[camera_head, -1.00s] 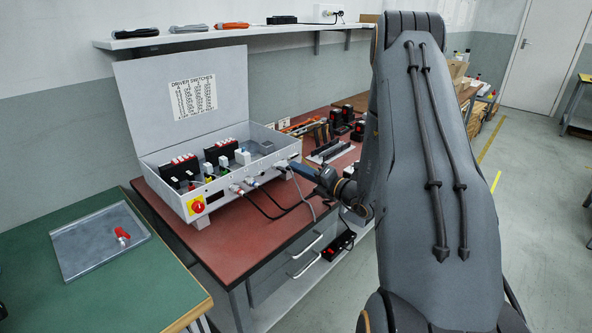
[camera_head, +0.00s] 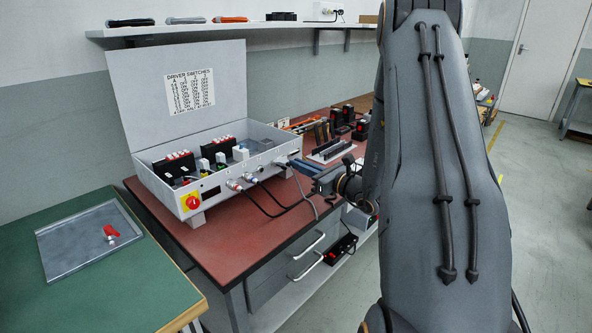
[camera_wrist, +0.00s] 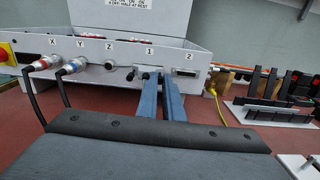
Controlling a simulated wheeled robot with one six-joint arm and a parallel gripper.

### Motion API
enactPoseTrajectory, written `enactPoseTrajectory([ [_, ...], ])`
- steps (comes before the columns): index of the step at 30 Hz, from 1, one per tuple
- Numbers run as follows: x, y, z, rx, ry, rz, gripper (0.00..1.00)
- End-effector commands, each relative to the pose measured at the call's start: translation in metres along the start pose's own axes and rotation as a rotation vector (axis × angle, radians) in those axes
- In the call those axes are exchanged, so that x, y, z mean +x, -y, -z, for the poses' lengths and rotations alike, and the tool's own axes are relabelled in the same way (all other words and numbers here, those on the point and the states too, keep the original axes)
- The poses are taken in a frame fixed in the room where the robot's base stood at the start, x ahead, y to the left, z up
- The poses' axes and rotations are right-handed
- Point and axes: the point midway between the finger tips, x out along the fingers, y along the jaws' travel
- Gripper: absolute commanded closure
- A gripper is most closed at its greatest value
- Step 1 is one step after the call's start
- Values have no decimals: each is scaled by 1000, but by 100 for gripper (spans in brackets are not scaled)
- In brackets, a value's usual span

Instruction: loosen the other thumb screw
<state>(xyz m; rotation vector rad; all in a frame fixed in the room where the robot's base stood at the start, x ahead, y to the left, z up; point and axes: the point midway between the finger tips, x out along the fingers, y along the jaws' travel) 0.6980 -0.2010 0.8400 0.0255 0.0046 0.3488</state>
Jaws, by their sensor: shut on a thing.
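The grey driver box (camera_head: 220,197) stands on the red-brown bench with its lid up. Its front carries sockets marked X, Y, Z, 1 and 2 in the wrist view (camera_wrist: 110,49). My gripper (camera_wrist: 160,80) has its two blue fingers at the box front, below marks 1 and 2. It is shut on a small part there, apparently a thumb screw, mostly hidden by the fingers. A small black knob (camera_wrist: 144,75) shows just left of the fingers. In the head view my gripper (camera_head: 294,164) reaches the right end of the box front.
Plugs with black cables sit in X (camera_wrist: 41,64) and Y (camera_wrist: 74,66), left of my fingers. A black rack (camera_wrist: 275,100) and a yellow cable (camera_wrist: 219,105) lie to the right. A metal tray (camera_head: 75,255) lies on the green table.

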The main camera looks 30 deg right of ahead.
Motion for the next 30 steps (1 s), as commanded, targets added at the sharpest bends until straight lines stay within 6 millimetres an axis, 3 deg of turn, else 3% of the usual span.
enactPoseTrajectory([
  [9, 0, 1, 3, -400, 0, 2, 100],
  [17, 0, 1, 2, -530, 0, 2, 100],
  [30, 1, 1, 4, -988, 0, 2, 100],
])
